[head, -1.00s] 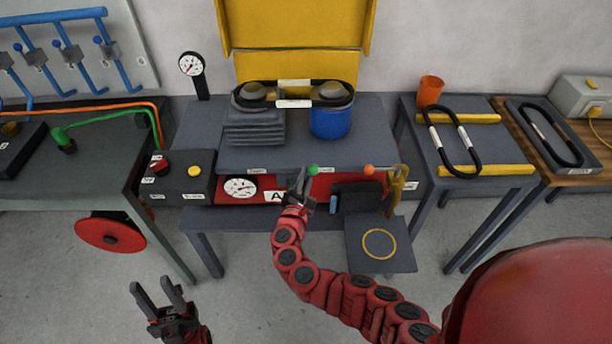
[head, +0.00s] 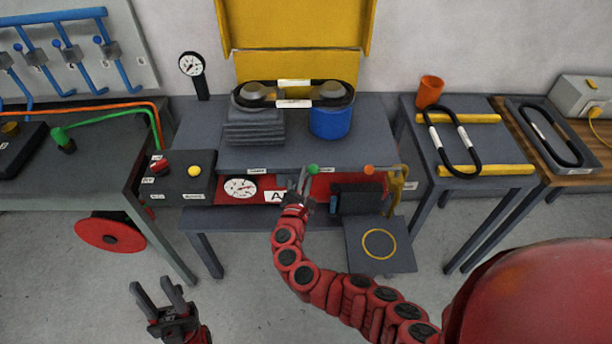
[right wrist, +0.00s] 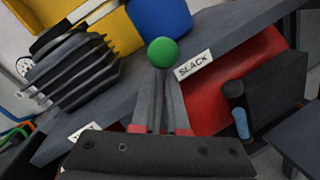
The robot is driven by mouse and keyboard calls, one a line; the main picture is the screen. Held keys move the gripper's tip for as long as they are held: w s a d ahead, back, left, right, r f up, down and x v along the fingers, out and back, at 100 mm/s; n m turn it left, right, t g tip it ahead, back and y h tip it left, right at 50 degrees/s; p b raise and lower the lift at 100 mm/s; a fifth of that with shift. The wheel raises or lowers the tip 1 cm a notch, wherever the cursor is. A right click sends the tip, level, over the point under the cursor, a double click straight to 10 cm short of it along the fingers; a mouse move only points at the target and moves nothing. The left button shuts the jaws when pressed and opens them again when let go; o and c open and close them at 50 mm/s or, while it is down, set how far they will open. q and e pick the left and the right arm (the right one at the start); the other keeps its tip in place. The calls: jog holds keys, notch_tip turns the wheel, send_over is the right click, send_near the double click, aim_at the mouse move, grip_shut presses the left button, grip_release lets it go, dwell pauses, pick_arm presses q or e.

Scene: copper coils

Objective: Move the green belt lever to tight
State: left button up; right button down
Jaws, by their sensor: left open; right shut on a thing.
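The green ball knob of the belt lever (head: 313,169) stands at the front edge of the grey machine table. It also shows in the right wrist view (right wrist: 163,52), right beside the white SLACK label (right wrist: 195,64). My right gripper (head: 304,181) is at the lever from the front, shut on it just below the knob; its fingers (right wrist: 161,85) hide the stem. Another label (head: 258,170) is at the left on the same edge, its text too small to read. My left gripper (head: 172,292) is open and empty, low over the floor at the left.
An orange knob (head: 369,169) stands to the right on the same edge. A black belt (head: 292,103) lies around two pulleys on the table, near a blue cylinder (head: 330,122). Red and yellow buttons (head: 195,171) are at the left. Side tables flank the machine.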

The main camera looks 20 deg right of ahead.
jog(key=shift+a, duration=0.15)
jog(key=n, duration=0.1)
jog(key=a+n, duration=0.1)
jog(key=a+r+n, duration=0.1)
jog(key=shift+w+a+r+n+t, duration=0.1)
jog(key=shift+w+a+n+t, duration=0.05)
jog(key=shift+w+n+t, duration=0.2)
jog(key=n, duration=0.1)
jog(key=a+n, duration=0.1)
jog(key=a+n+t, duration=0.1)
jog(key=n, duration=0.1)
jog(key=shift+w+a+r, duration=0.2)
jog(key=shift+w+a, duration=0.05)
jog(key=shift+w, duration=0.05)
jog(key=shift+w+a+f+n+t+y+b, duration=0.25)
jog(key=shift+a+n, duration=0.5)
jog(key=shift+n, duration=0.55)
jog(key=shift+w+a+f+n+t+y+b, duration=0.1)
jog(key=shift+w+a+f+n+t+y, duration=0.2)
jog(key=shift+a+n, duration=0.75)
jog(key=shift+w+a+f+n+t+y+b, duration=0.15)
jog(key=shift+a+f+n+t+y, duration=0.2)
jog(key=shift+n, duration=1.25)
jog(key=shift+a+r, duration=0.1)
jog(key=c, duration=0.9)
grip_release()
